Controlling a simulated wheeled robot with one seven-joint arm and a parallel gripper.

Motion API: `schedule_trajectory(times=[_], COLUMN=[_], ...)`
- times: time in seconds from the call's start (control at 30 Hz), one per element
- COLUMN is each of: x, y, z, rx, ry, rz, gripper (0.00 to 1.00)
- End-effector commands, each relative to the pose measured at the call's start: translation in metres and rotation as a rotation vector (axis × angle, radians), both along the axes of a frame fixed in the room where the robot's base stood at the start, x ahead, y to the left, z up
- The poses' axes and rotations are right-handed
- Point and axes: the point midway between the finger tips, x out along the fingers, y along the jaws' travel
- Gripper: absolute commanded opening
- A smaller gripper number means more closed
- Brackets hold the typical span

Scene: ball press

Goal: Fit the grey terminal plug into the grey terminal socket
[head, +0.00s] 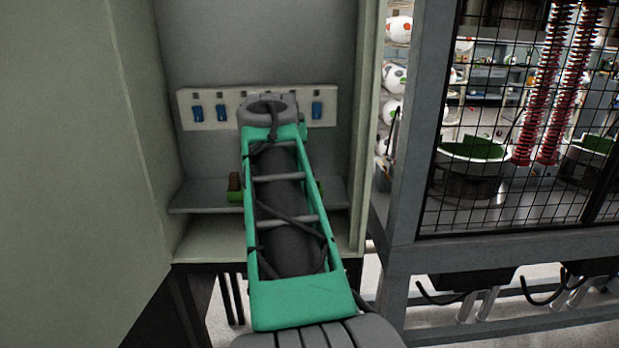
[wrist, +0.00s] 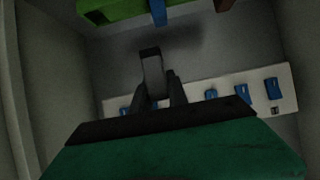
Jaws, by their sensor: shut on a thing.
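My gripper (wrist: 153,88) is shut on a small grey block, which looks like the grey terminal plug (wrist: 152,68), in the wrist view. The plug stands up between the two dark fingers, in front of the grey cabinet wall near the pale terminal panel (wrist: 190,88). The panel also shows in the head view (head: 184,105), on the back wall of the cabinet. My arm hides the gripper, the plug and the panel's middle there. I cannot make out the grey terminal socket in either view. I cannot tell whether the plug touches the panel.
Several blue terminals (head: 197,113) sit on the panel; some show in the wrist view (wrist: 242,92). Below it is a grey shelf (head: 200,198) with a brown block (head: 235,181) and a green item (wrist: 110,9). Cabinet side walls (head: 365,130) flank my arm closely.

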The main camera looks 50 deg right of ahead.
Motion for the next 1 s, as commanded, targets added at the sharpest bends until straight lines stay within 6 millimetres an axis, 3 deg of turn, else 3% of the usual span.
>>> schedule_trajectory(times=[0.03, 0.13, 0.3, 0.53, 0.7, 0.87, 0.9, 1.0], x=[-0.008, -0.018, -0.027, -0.034, -0.033, -0.033, -0.033, -0.033], y=[-0.017, -0.043, -0.07, -0.088, -0.086, -0.086, -0.086, -0.085], z=[-0.006, -0.019, -0.056, -0.085, -0.112, -0.118, -0.12, -0.119], rx=[0.002, 0.004, 0.003, 0.004, 0.005, 0.013, 0.016, 0.014], ry=[0.003, 0.003, 0.001, 0.001, 0.003, 0.009, 0.011, 0.011], rz=[-0.01, -0.009, -0.003, -0.001, 0.003, 0.004, 0.004, 0.003], gripper=[0.0, 0.0, 0.0, 0.0, 0.0, 0.0, 0.2, 0.28])
